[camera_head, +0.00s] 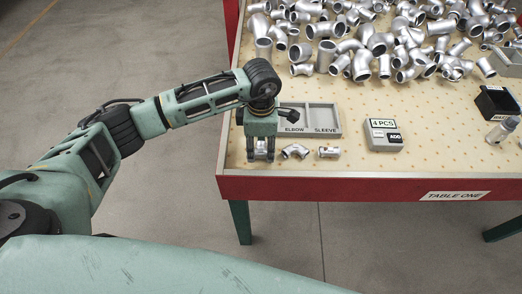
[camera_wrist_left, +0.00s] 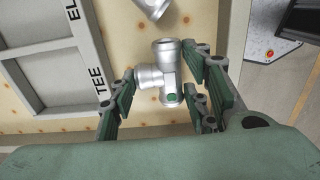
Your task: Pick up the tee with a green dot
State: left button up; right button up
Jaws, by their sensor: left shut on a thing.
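The tee (camera_wrist_left: 165,62) is a shiny silver casting with a green dot (camera_wrist_left: 171,97) on its side, seen in the left wrist view. In the head view my left gripper (camera_head: 260,150) points down at the table's front left corner. The tee (camera_head: 261,146) shows only partly between its fingers there. I cannot tell whether the tee touches the table. My right gripper is not in view.
A grey sorting tray (camera_head: 322,132) labelled ELBOW and SLEEVE stands just behind. A silver elbow (camera_head: 296,151) and another small fitting (camera_head: 329,152) lie to the right. A grey counter box (camera_head: 383,135) stands further right. Many castings (camera_head: 365,45) are heaped at the back.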

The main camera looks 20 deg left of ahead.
pick_arm(q)
jog(key=c, duration=0.5)
jog(key=shift+r, duration=0.1)
jog(key=shift+c, duration=0.2)
